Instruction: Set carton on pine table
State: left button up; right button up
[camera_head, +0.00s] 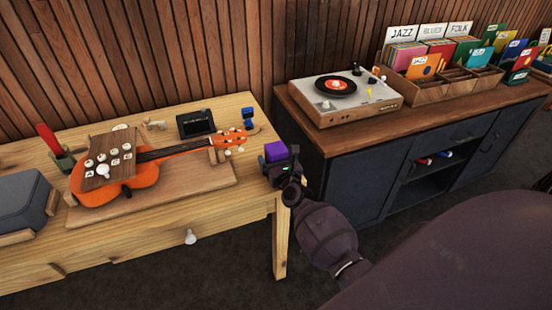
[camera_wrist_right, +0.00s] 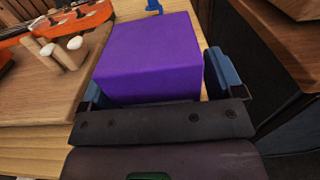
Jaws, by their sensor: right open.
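The purple carton (camera_head: 276,151) is at the right end of the pine table (camera_head: 180,232), near its edge. In the wrist view the carton (camera_wrist_right: 150,55) is between the blue fingers of my right gripper (camera_wrist_right: 157,84). The jaws are open, with a narrow gap at the right finger. The carton looks upright and seems to rest on the tabletop, though its underside is hidden. In the head view my right gripper (camera_head: 283,168) reaches in from the lower right and partly covers the carton. My left gripper is not in view.
An orange ukulele (camera_head: 120,180) lies on a wooden board left of the carton. A small black device (camera_head: 196,124) and blue item (camera_head: 248,118) stand behind. A dark cabinet (camera_head: 372,180) with a turntable (camera_head: 345,95) and record crates stands to the right, across a gap.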

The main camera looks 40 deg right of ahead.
jog(key=shift+s+r, duration=0.15)
jog(key=s+a+f+m+g+y, duration=0.1)
jog(key=s+a+f+m+g, duration=0.1)
jog(key=s+m, duration=0.8)
jog(key=s+a+f+m+g+y, duration=0.1)
jog(key=s+a+m, duration=0.4)
jog(key=s+m, duration=0.5)
jog(key=s+a+f+m+g+y, duration=0.2)
jog(key=s+f+m, duration=0.3)
jog(key=s+m, duration=0.5)
jog(key=shift+a+f+m+g, duration=0.3)
jog(key=shift+a+m+g, duration=0.2)
jog(key=shift+a+m, duration=0.45)
